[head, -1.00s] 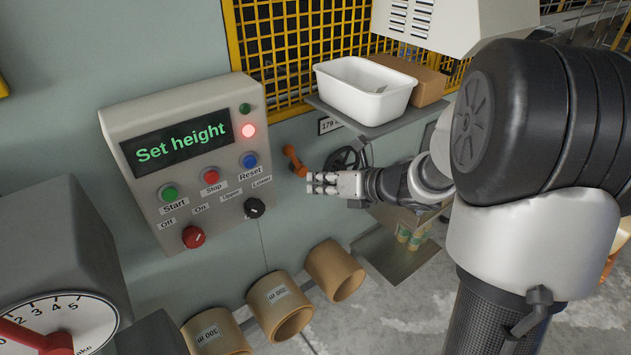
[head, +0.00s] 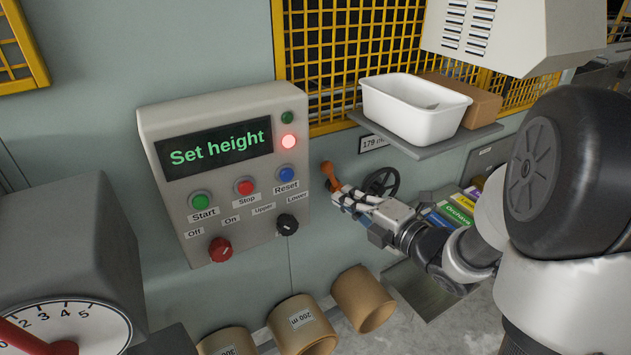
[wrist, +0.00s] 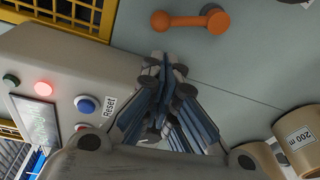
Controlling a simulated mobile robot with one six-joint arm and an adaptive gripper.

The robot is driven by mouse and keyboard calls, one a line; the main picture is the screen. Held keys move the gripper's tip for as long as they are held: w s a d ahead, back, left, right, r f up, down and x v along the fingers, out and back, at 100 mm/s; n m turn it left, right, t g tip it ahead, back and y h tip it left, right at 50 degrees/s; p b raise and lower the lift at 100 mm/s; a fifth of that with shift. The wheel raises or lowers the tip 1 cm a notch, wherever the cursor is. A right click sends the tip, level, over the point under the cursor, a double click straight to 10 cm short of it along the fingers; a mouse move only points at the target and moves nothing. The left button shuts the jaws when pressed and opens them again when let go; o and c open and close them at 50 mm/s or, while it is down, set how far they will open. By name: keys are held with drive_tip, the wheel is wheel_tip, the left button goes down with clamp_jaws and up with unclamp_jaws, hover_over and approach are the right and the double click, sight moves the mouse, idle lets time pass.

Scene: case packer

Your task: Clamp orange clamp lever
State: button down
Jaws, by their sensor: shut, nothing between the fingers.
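The orange clamp lever (head: 328,174) sticks out from the grey-green machine wall, just right of the control panel. In the wrist view the orange clamp lever (wrist: 190,20) lies across the top, with a round hub at its right and a ball knob at its left. My gripper (head: 342,194) is shut and empty, its fingertips close below the lever in the head view. In the wrist view my gripper (wrist: 165,62) points toward the lever, with a gap of wall showing between them. I cannot tell the exact depth between them.
The control panel (head: 222,238) reads "Set height" and has a lit red lamp (head: 289,142). A black handwheel (head: 381,182) is behind my gripper. A white bin (head: 414,108) sits on a shelf above. Cardboard rolls (head: 362,297) stand below.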

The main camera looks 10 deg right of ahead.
sight(332, 177)
drive_tip(key=shift+s+a+t+y, duration=0.1)
drive_tip(key=shift+s+t+y, duration=0.1)
drive_tip(key=shift+t+y, duration=0.25)
drive_tip(key=shift+w, duration=0.1)
drive_tip(key=b+x, duration=0.1)
drive_tip(key=x, duration=0.9)
